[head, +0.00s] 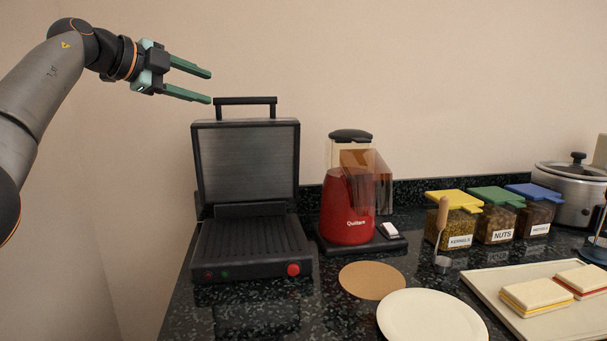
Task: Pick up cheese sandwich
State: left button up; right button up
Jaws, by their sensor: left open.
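Two sandwiches lie on a pale board (487,282) at the lower right. The nearer sandwich (535,296) shows a yellow, cheese-like layer between pale bread slices. The other sandwich (583,279), to its right, shows a red layer and is partly cut off by the frame edge. My left gripper (211,87) is open and empty, with green fingers pointing right. It is high at the upper left, near the handle of the open press and far from the sandwiches. My right gripper is not in view.
An open black sandwich press (252,250) stands at the left of the dark counter. A white plate (432,318) and a round brown mat (371,280) lie in front.

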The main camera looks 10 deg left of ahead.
aim_at(534, 298)
jog(key=k+l, duration=0.25)
jog(key=k, duration=0.2)
jog(key=k+l, duration=0.3)
jog(key=k, duration=0.15)
jog(key=k+l, duration=0.25)
jog(key=k, duration=0.25)
